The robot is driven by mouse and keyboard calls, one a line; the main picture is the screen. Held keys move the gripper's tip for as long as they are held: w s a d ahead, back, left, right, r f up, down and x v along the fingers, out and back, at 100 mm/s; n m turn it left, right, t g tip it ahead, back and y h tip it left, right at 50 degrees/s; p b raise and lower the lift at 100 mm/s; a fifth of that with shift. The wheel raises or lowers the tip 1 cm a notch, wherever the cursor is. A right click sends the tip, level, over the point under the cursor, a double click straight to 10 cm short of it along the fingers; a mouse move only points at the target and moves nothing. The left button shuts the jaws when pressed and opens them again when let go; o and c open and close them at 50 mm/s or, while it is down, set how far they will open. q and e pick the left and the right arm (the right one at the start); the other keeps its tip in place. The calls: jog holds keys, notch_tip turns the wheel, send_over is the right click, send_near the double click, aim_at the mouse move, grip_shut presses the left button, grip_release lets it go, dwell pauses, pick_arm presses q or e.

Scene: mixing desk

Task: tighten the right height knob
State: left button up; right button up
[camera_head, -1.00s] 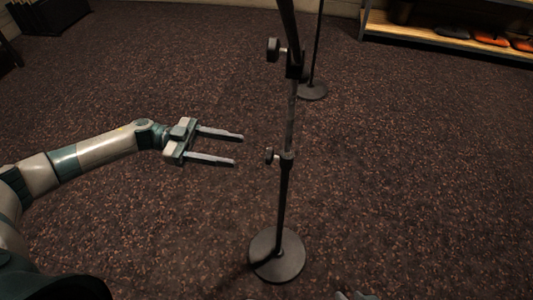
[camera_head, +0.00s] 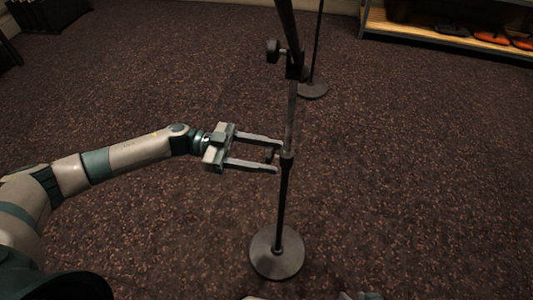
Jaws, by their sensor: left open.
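A dark microphone stand with a round base (camera_head: 277,253) stands upright on the carpet in the middle of the view. Its height knob (camera_head: 270,155) sticks out to the left of the collar (camera_head: 287,160) where the thin upper tube meets the thicker lower tube. My left gripper (camera_head: 277,157) comes in from the left and is open. Its two fingers lie above and below the knob in the picture, with the tips close to the stand. I cannot tell whether they touch. A small grey part at the bottom edge (camera_head: 360,296) seems to be my right gripper, mostly cut off.
A larger knob (camera_head: 273,50) sits at the boom joint higher on the stand. A second stand base (camera_head: 312,89) is behind. A wooden shelf (camera_head: 410,25) with orange and dark items is at the top right.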

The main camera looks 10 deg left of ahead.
pick_arm(q)
jog(key=c, duration=1.1)
jog(key=shift+o, duration=0.3)
jog(key=shift+m, duration=1.4)
pick_arm(e)
jog(key=shift+s+d+f, duration=0.15)
jog(key=shift+s+d, duration=0.1)
jog(key=shift+s, duration=0.2)
pick_arm(q)
jog(key=o, duration=1)
jog(key=shift+o, duration=0.2)
pick_arm(e)
jog(key=shift+w+a+r, duration=0.1)
jog(key=shift+w+r, duration=0.2)
jog(key=shift+w, duration=0.15)
pick_arm(q)
jog(key=shift+a, duration=0.15)
pick_arm(e)
jog(key=shift+s, duration=0.15)
